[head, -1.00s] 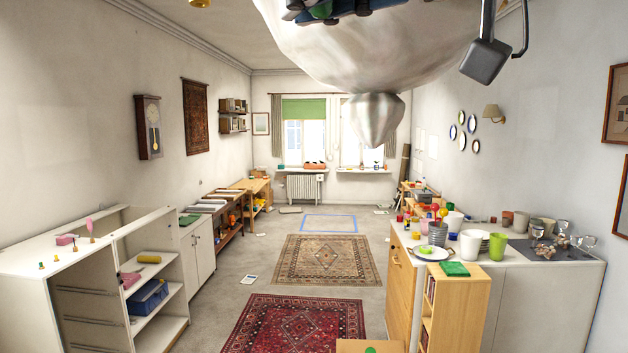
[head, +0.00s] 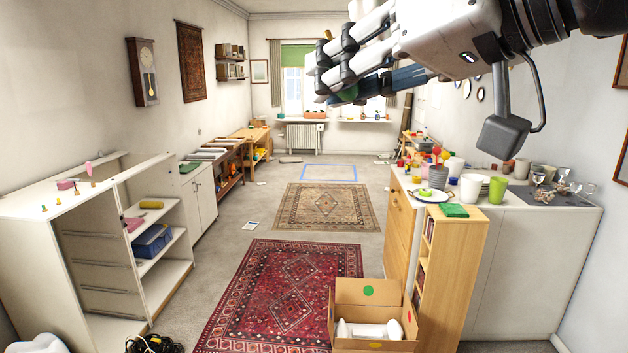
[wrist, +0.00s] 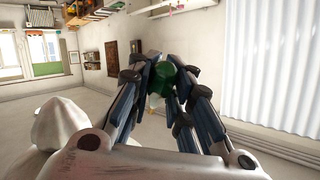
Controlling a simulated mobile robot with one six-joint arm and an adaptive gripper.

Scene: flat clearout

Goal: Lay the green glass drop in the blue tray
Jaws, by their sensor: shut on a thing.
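My gripper (wrist: 166,66) is shut on the green glass drop (wrist: 163,79), which shows dark green between the fingertips in the wrist view. In the head view my gripper (head: 326,74) is raised high at the upper right, its fingers pointing left; only a sliver of green shows among them. A blue open container (head: 152,241), which looks like the blue tray, sits on a middle shelf of the white unit at the left. It is far from my gripper and below it. What lies inside it cannot be made out.
The white shelf unit (head: 150,283) has a yellow roll (head: 151,204) on the shelf above. An open cardboard box (head: 373,316) stands on the floor at the front. Glasses and cups crowd the right cabinet (head: 535,245). The red rug (head: 283,300) lies clear between.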

